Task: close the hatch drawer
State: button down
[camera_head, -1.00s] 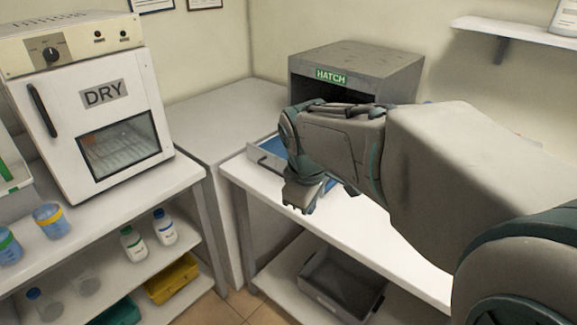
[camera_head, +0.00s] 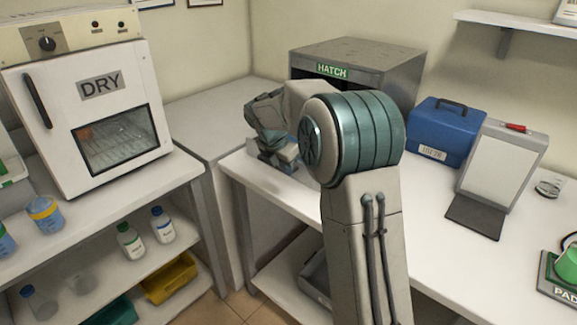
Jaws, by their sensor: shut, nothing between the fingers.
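The hatch (camera_head: 370,62) is a grey box with a green HATCH sign, at the back of the white bench. My gripper (camera_head: 277,161) is shut and empty in front of the hatch's left side, low over the bench. A small light-grey and bluish patch beside the fingers may be part of the hatch drawer; my arm hides the rest of the drawer and most of the hatch opening. I cannot tell how far out the drawer is, or whether the fingers touch it.
A blue case (camera_head: 446,131) and a clipboard stand (camera_head: 499,166) are right of my arm on the white bench (camera_head: 425,245). A white DRY oven (camera_head: 88,115) stands at left, above shelves with bottles. The bench's front left corner is clear.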

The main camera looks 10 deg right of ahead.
jog(key=x, duration=0.7)
jog(key=shift+d+f, duration=0.1)
jog(key=shift+f, duration=0.15)
jog(key=shift+w+d+r+p, duration=0.25)
jog(key=shift+w+d+p, duration=0.35)
jog(key=shift+w+d, duration=0.6)
jog(key=shift+d, duration=0.35)
